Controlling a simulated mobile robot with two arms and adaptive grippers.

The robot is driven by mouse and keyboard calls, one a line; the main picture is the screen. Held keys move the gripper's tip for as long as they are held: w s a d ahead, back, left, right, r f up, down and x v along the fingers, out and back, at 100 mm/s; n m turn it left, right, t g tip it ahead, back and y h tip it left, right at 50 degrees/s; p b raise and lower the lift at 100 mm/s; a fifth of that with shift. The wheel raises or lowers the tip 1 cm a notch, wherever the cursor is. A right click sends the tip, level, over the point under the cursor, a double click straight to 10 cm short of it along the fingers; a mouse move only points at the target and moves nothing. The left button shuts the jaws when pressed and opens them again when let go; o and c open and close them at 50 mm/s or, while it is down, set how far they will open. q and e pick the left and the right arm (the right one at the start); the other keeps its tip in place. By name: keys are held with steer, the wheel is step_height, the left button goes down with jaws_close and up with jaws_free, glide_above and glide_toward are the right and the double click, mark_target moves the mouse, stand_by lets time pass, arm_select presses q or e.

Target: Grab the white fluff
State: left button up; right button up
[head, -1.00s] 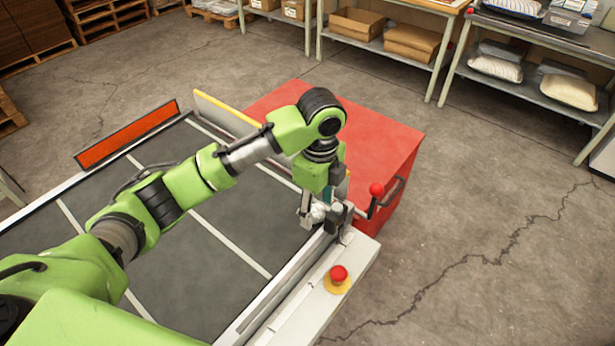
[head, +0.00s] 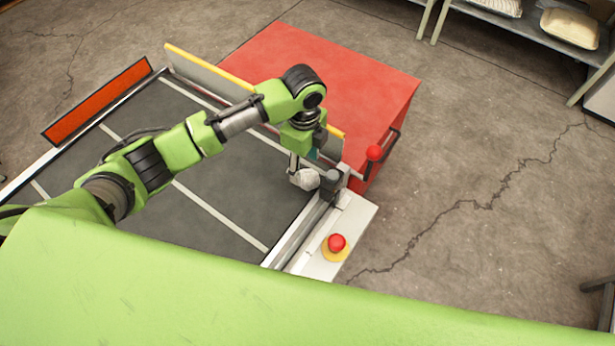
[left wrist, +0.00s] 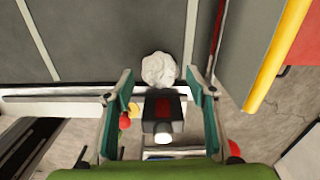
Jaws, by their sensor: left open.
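The white fluff (head: 305,180) is a small crumpled ball on the dark panelled surface (head: 222,205), close to its right-hand edge. In the left wrist view the fluff (left wrist: 158,69) lies just past the fingertips, centred between them. My left gripper (left wrist: 157,78) is open, pointing down, with one finger on each side of the view. In the head view my left gripper (head: 304,168) is right at the fluff and partly hidden by its own wrist. Whether a finger touches the fluff I cannot tell. My right gripper is not in view.
A dark block (left wrist: 163,112) on the machine's edge shows between the fingers. A yellow-topped panel (head: 210,72) stands along the far side, before a red cabinet (head: 345,70). A red button (head: 337,242) is on the pale ledge.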

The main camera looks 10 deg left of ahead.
mark_target(305, 174)
arm_select(q)
steer(key=shift+s+d+f+p, duration=0.15)
steer(key=shift+f+p, duration=0.1)
steer(key=shift+f, duration=0.4)
steer(key=shift+s+f+p, duration=0.15)
steer(key=shift+f+p, duration=0.1)
steer(key=shift+f, duration=0.35)
step_height(305, 174, down, 2)
steer(key=shift+w+f, duration=0.1)
steer(key=c, duration=0.7)
steer(key=shift+c, duration=0.3)
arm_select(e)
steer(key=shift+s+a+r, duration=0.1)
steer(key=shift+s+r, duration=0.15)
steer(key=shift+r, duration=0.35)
